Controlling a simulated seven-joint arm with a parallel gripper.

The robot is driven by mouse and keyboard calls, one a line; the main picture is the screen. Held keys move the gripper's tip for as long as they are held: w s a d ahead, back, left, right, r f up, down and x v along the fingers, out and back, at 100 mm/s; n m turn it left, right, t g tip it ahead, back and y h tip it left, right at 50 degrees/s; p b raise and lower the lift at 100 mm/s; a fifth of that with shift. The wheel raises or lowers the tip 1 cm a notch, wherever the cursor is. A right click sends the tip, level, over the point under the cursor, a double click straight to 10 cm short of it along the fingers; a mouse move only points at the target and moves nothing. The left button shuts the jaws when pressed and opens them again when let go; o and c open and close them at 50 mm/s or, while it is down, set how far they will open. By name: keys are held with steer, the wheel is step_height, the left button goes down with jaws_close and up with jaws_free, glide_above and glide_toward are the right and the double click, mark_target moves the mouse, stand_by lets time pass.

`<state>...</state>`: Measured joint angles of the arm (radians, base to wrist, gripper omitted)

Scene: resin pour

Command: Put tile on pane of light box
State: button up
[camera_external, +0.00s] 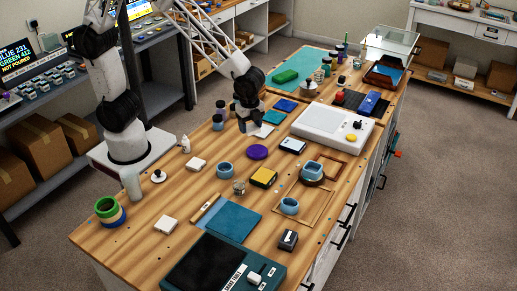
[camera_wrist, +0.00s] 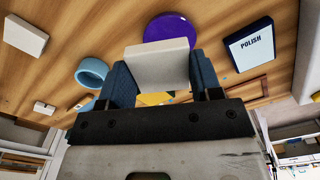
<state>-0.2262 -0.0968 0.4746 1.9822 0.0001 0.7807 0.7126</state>
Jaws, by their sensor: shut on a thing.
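My gripper (camera_external: 247,124) is closed on an off-white square tile (camera_wrist: 160,64), which sits between the two dark blue fingers in the wrist view. In the external view the gripper is over the table's middle, left of the light box. A pale piece (camera_external: 263,131) shows beside the fingertips there; I cannot tell whether it is the held tile. The light box (camera_external: 315,133) is a white, low box with a pale pane (camera_external: 332,120) on top and a yellow knob at its right. The pane looks bare. The tile is apart from the light box.
A purple disc (camera_external: 257,152), a POLISH box (camera_external: 293,146), a yellow block (camera_external: 263,178) and blue cups (camera_external: 225,170) stand in front of the gripper. Blue and teal squares (camera_external: 286,105) lie between gripper and light box. Other off-white tiles (camera_external: 196,164) lie at left.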

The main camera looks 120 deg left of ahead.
steer(key=w+a+n, duration=0.1)
steer(key=a+n, duration=0.1)
steer(key=a, duration=0.8)
steer(key=w+a+n, duration=0.2)
steer(key=a+n, duration=0.1)
steer(key=a, duration=0.8)
steer(key=shift+w+a+r+n, duration=0.15)
steer(key=shift+w+r+n, duration=0.05)
steer(key=shift+w+n, duration=0.1)
glide_above(322, 118)
steer(key=shift+f, duration=0.75)
steer(key=shift+f, duration=0.1)
steer(key=shift+f, duration=1.65)
steer(key=shift+f, duration=0.15)
steer(key=o, duration=1)
